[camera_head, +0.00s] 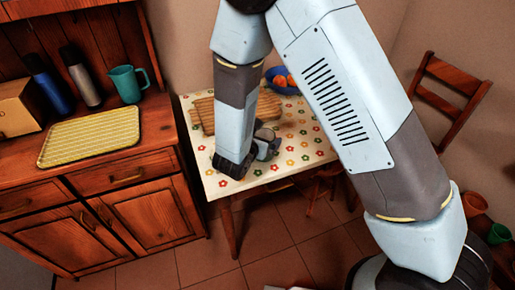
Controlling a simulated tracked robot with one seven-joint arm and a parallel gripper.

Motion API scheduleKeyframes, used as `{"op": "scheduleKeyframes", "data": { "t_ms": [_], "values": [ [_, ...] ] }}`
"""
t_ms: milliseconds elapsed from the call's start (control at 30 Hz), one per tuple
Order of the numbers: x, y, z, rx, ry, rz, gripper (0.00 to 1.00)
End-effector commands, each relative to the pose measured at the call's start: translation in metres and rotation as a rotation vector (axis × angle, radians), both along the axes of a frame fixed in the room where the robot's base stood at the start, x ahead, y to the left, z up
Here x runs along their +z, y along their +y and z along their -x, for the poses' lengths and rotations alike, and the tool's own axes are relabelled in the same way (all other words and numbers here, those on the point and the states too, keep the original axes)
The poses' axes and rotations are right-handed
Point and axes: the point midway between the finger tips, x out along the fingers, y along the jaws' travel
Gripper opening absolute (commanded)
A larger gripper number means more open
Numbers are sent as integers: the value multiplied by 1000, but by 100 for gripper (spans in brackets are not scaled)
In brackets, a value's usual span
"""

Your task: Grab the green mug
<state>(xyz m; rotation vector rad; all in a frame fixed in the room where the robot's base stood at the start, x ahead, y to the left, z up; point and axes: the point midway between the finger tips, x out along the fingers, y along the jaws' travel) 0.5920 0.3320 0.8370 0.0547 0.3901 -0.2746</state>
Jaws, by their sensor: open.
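The green mug (126,84), teal-green with its handle to the right, stands upright at the back right of the wooden sideboard top. My gripper (268,145) is at the end of my arm, over the flowered table to the right of the sideboard. It is open and well apart from the mug. Its fingers are small and partly hidden by my wrist, so I cannot make out their tips clearly.
A yellow tray (90,137) lies on the sideboard in front of the mug. A grey bottle (80,76), a blue bottle (48,83) and a box (18,108) stand left. The table (222,184) holds a wooden board (204,114) and a blue bowl (283,87). A chair (448,100) stands right.

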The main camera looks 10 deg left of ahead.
Motion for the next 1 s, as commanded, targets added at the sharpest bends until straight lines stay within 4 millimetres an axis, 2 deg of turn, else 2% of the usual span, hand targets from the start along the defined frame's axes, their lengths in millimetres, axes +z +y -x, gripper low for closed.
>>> {"op": "scheduleKeyframes", "data": {
  "t_ms": [167, 767, 1000],
  "values": [
    [0, 0, 0, 0, 0, 0, 100],
    [0, 0, 0, 0, 1, 0, 44],
    [1, 0, 0, 0, 0, 0, 42]
  ]
}}
